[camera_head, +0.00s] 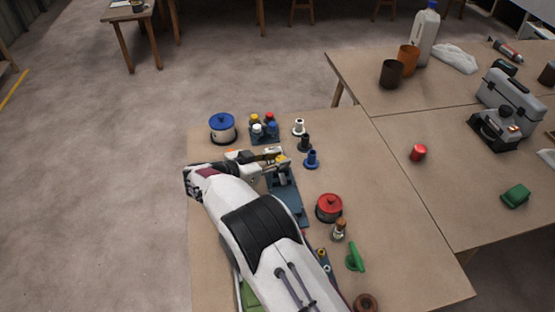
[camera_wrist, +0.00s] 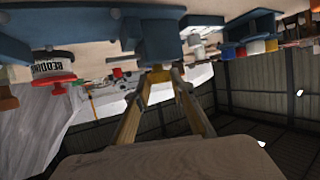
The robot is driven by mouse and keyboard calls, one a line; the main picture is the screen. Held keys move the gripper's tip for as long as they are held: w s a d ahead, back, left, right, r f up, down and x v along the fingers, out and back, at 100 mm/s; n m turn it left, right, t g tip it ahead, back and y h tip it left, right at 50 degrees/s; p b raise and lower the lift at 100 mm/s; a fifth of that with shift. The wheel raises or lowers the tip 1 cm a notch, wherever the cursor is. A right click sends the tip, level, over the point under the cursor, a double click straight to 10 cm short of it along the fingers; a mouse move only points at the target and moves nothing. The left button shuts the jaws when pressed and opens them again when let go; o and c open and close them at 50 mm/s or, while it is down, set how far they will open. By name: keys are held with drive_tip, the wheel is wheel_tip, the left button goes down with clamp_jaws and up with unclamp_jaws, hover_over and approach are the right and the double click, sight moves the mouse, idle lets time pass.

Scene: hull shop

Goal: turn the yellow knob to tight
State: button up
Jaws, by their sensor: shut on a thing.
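The yellow knob (camera_head: 281,160) shows as a small patch at the top of a blue-grey fixture (camera_head: 288,197) on the near table. My gripper (camera_head: 270,157) reaches it from the left, low over the table. In the wrist view the two long yellowish fingers (camera_wrist: 165,74) converge just in front of a blue block (camera_wrist: 160,40) of the fixture. They are shut on the knob, which is mostly hidden between the tips. The knob's angle and any tight mark cannot be made out.
A blue-lidded pot (camera_head: 222,128) and a block of coloured pegs (camera_head: 264,131) stand behind my gripper. White, black and blue spools (camera_head: 311,159) stand to the right. A red pot (camera_head: 329,207) stands right of the fixture. The table's right part is mostly clear.

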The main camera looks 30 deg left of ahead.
drive_tip(key=shift+w+a+r, duration=0.1)
drive_tip(key=shift+a+r, duration=0.15)
drive_tip(key=shift+r, duration=0.15)
drive_tip(key=o, duration=1.1)
drive_tip(key=shift+o, duration=0.2)
drive_tip(key=shift+d+f, duration=0.1)
drive_tip(key=shift+f, duration=0.1)
drive_tip(key=v, duration=1.2)
drive_tip(key=shift+c, duration=0.2)
